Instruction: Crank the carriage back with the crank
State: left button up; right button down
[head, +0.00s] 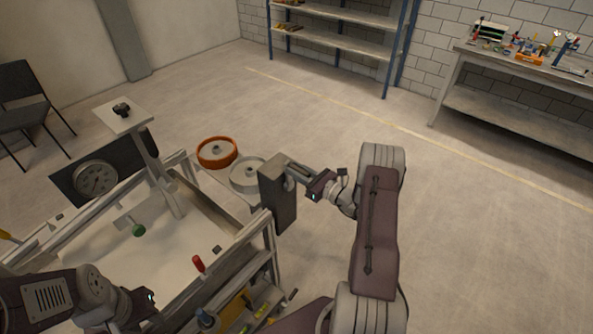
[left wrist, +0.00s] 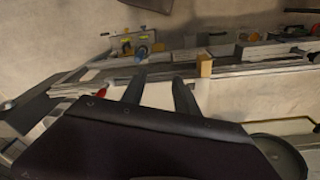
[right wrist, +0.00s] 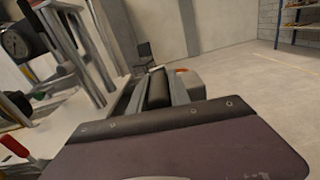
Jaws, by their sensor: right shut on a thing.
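The sandbed (head: 215,211) is a pale framed tray at the left of the head view. An upright post with a white top plate (head: 122,116) stands over it; I cannot tell for sure whether this is the carriage. A dark grey box (head: 277,200) is at the bed's right end. My right gripper (head: 297,180) is beside this box, shut on the crank's dark cylindrical grip (right wrist: 158,89), which shows between its fingers in the right wrist view. My left gripper (left wrist: 160,95) is open and empty near the bed's front side. Its fingertips are hidden in the head view.
A round dial (head: 96,178), a green knob (head: 138,230) and a red-handled lever (head: 198,263) are on the bed. The floor to the right is clear up to the workbench (head: 520,68).

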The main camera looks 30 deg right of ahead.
dwell(0.8)
jog(key=shift+w+d+f+b, duration=0.15)
jog(key=shift+d+b, duration=0.25)
jog(key=shift+b, duration=0.3)
jog(key=shift+d+r, duration=0.1)
jog(key=shift+r, duration=0.3)
jog(key=shift+w+d, duration=0.1)
jog(key=shift+d, duration=0.1)
jog(key=c, duration=1.2)
grip_release()
jog(key=shift+d+f, duration=0.1)
jog(key=shift+f, duration=0.1)
